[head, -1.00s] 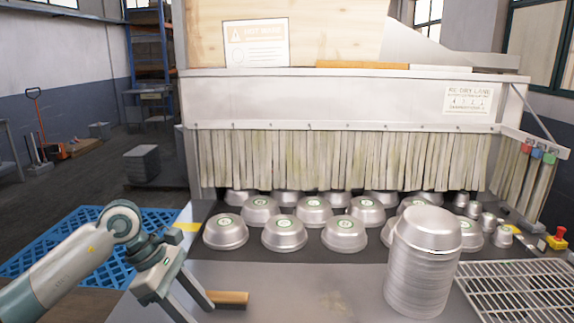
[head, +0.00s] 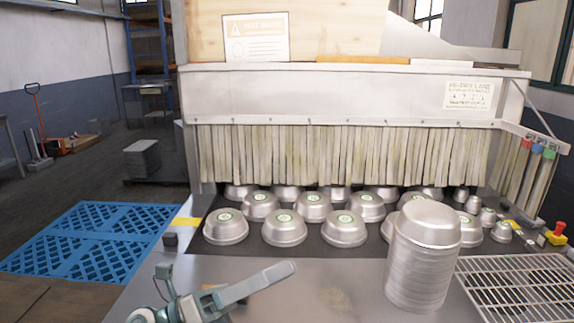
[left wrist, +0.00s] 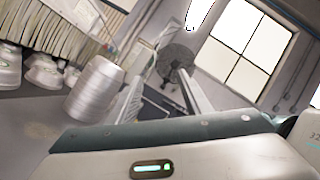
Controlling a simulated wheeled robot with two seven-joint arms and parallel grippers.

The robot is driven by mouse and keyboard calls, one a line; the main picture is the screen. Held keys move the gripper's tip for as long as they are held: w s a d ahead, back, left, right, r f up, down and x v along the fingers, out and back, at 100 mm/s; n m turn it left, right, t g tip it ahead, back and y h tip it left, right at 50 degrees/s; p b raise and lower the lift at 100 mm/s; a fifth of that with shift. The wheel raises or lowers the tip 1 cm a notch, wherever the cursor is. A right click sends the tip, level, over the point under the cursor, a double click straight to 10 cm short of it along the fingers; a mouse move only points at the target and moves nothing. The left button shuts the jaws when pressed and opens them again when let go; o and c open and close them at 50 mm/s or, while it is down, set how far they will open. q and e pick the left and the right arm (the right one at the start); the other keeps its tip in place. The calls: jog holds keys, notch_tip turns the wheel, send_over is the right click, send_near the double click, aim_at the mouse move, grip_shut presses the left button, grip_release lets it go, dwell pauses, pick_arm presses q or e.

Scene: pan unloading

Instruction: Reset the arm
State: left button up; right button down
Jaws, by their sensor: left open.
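My left gripper (head: 250,288) is low in the head view, over the bare front of the grey table (head: 330,285). It is turned sideways, with one long finger pointing right. Nothing shows in its grasp, and it is apart from the pans. A tall stack of silver pans (head: 420,262) stands right of it; the stack also shows in the left wrist view (left wrist: 95,88). Several upturned silver pans (head: 284,230) with green labels sit on the dark belt behind. My right gripper is not in view.
A wire rack (head: 520,290) lies right of the stack. The drying machine with its strip curtain (head: 340,155) closes off the back. A red stop button (head: 559,230) sits at the far right. A blue pallet (head: 90,240) lies on the floor at left.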

pick_arm(q)
jog(key=w+a+f+n+t+y, duration=0.3)
jog(key=a+n+t+y, duration=0.4)
jog(key=n, duration=0.5)
jog(key=w+a+f+n+t+y, duration=0.3)
jog(key=a+n+t+y, duration=0.25)
jog(key=n+t, duration=0.5)
jog(key=s+a+f+n+g+y, duration=0.35)
jog(key=f+n+y, duration=0.2)
jog(key=f, duration=0.35)
jog(key=s+a+f+n+g+y, duration=0.2)
jog(key=a+f+n+g+y, duration=0.15)
jog(key=f+n, duration=0.45)
jog(key=s+a+f+n+g, duration=0.1)
jog(key=s+f+n+g, duration=0.1)
jog(key=s+f+g, duration=0.7)
jog(key=s+f+n+g, duration=0.3)
jog(key=s+f, duration=0.8)
jog(key=s, duration=0.7)
notch_tip(320, 180, down, 29)
jog(key=s+g, duration=0.1)
jog(key=s, duration=0.1)
jog(key=s+a+f+g, duration=0.1)
jog(key=s+a+f, duration=0.2)
jog(key=s+f, duration=1.4)
jog(key=shift+m, duration=0.3)
